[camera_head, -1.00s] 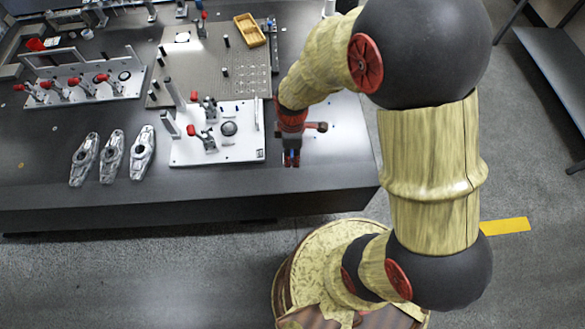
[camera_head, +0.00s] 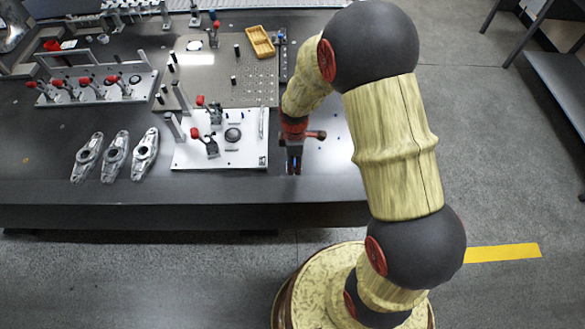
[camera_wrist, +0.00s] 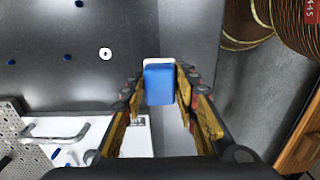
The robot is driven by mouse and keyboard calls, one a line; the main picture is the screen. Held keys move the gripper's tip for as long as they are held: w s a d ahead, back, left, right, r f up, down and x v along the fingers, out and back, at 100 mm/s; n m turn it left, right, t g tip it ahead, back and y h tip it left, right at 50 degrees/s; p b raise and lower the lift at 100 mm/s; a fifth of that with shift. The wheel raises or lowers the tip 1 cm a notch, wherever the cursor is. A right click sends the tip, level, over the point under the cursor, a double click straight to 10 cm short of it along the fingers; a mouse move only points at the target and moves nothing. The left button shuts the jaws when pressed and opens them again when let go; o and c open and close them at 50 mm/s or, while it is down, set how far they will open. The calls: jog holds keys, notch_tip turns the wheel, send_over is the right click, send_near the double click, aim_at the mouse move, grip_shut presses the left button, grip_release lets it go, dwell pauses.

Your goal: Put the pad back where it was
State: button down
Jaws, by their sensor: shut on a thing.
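The pad is a small blue block with a pale end face (camera_wrist: 159,84), seen in the wrist view. My gripper (camera_wrist: 160,76) is shut on it, with one finger on each side. In the head view my gripper (camera_head: 294,168) points down near the table's front edge, just right of a white fixture plate (camera_head: 185,156); only small blue bits of the pad show there. Whether the pad touches the table is unclear. In the wrist view a white plate (camera_wrist: 138,140) lies partly behind the left finger.
The white plate carries red-handled clamps (camera_head: 203,137) and a dark disc. Several metal arm parts (camera_head: 115,155) lie at left. A perforated plate (camera_head: 220,80) and a yellow tray (camera_head: 260,42) are farther back. Small blue dots and a white ring (camera_wrist: 105,54) mark the dark tabletop.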

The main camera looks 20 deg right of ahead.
jog(key=shift+w+f+b, duration=0.35)
jog(key=shift+w+f, duration=0.7)
jog(key=shift+f, duration=0.2)
jog(key=shift+f+b, duration=0.4)
jog(key=shift+f, duration=1.1)
jog(key=shift+f, duration=0.1)
jog(key=c, duration=1.4)
grip_release()
